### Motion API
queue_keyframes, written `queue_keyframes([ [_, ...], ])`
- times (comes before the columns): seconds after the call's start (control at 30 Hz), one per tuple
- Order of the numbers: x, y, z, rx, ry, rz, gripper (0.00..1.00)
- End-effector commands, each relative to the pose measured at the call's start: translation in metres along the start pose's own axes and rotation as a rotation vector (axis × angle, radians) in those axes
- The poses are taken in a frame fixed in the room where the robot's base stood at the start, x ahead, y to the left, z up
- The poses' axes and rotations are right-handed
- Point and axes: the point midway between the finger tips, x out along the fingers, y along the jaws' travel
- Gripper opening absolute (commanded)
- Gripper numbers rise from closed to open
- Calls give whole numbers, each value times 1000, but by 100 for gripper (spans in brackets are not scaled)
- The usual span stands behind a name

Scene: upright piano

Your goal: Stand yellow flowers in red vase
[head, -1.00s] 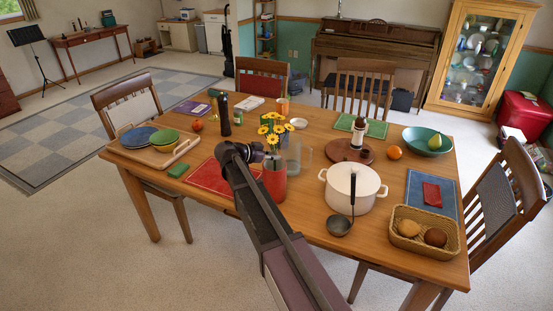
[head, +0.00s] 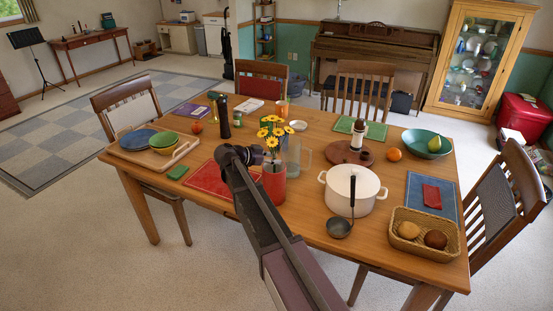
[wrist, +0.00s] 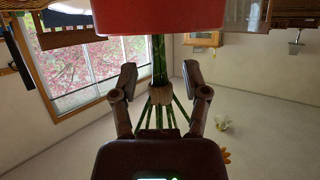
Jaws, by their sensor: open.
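The red vase (head: 274,184) stands upright on the table, at the right end of the red placemat. The yellow flowers (head: 272,132) stand above its mouth, blooms up. In the wrist view, which looks upside down, the green stems (wrist: 160,62) run into the red vase (wrist: 158,16). One yellow bloom (wrist: 226,156) shows at the lower right there. My gripper (wrist: 160,78) is open, with one finger on each side of the stems and a gap on both sides. In the head view my gripper (head: 262,155) is beside the flowers, just above the vase rim, partly hiding the stems.
A clear glass pitcher (head: 299,158) stands close behind the vase. A white pot (head: 352,190) with a ladle (head: 340,228) is to the right. A dark pepper mill (head: 224,118) stands behind left. The red placemat (head: 207,178) is bare left of my arm.

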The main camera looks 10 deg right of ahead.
Motion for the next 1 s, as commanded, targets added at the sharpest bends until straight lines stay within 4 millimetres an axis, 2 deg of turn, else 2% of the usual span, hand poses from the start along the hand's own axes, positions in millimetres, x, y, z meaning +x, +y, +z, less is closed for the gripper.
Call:
queue_keyframes([
  [0.13, -2, 0, -4, 0, 0, 0, 59],
  [0.27, -16, 0, -4, -1, 0, -2, 59],
  [0.8, -99, 0, -4, -1, 0, -2, 59],
  [1.0, -117, 0, -3, -1, 0, -1, 59],
])
